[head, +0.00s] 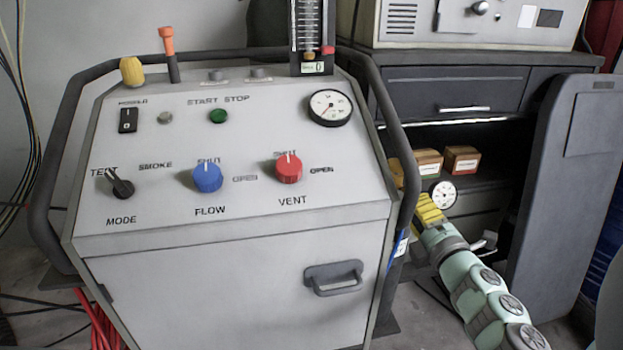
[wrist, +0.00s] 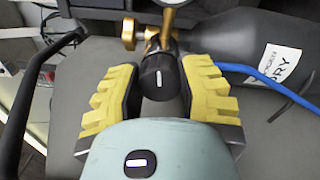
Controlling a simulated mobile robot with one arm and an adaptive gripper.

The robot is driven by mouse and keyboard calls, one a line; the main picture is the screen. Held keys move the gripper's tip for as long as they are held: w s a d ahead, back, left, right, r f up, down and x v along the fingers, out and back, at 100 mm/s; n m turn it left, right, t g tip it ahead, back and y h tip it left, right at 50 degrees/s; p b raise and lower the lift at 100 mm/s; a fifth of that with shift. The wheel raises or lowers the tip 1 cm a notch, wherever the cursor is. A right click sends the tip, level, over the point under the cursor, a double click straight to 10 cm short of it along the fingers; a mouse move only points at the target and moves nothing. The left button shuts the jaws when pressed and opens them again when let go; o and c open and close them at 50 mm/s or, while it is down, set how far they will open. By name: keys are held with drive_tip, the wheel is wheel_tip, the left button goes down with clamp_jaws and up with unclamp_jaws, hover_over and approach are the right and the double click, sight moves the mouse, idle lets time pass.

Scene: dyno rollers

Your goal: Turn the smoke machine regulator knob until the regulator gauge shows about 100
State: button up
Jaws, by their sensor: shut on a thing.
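The regulator knob (wrist: 159,77) is black with a white mark and sits between the yellow pads of my gripper (wrist: 160,86) in the wrist view. My gripper is shut on it. A brass regulator body and fitting (wrist: 130,33) lie just beyond. In the head view my gripper (head: 430,210) is at the right side of the grey smoke machine (head: 240,245), and its pads and the machine's frame hide the knob. The regulator gauge (head: 443,194) is a small white dial above my gripper; its reading is too small to tell. The wrist view cuts the gauge (wrist: 172,2) off at the top.
A dark gas bottle (wrist: 235,38) with a white label and a blue hose (wrist: 262,77) lie right of the fittings. The machine's black tube frame (head: 402,150) runs close left of my gripper. A dark cabinet (head: 440,90) with small boxes stands behind; its door (head: 555,200) is open at right.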

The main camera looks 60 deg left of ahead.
drive_tip(key=shift+r+m+p, duration=0.1)
drive_tip(key=shift+m+p, duration=0.5)
drive_tip(key=shift+m, duration=0.4)
drive_tip(key=m+p, duration=0.4)
drive_tip(key=m, duration=0.1)
drive_tip(key=shift+w+d+f+t, duration=0.1)
drive_tip(key=shift+f+t, duration=0.1)
drive_tip(key=shift+t, duration=0.1)
drive_tip(key=shift+f+m+h+p, duration=0.2)
drive_tip(key=shift+m+h+p, duration=0.1)
drive_tip(key=shift+m+p, duration=1.55)
drive_tip(key=shift+d+f+m+p, duration=0.1)
drive_tip(key=shift+f+m+p, duration=0.2)
drive_tip(key=shift+m, duration=0.35)
drive_tip(key=o, duration=0.8)
drive_tip(key=shift+r, duration=0.1)
drive_tip(key=o, duration=0.4)
drive_tip(key=shift+a+r, duration=0.2)
drive_tip(key=shift+r, duration=0.1)
drive_tip(key=shift+o, duration=0.2)
drive_tip(key=v, duration=1.2)
drive_tip(key=shift+f, duration=0.1)
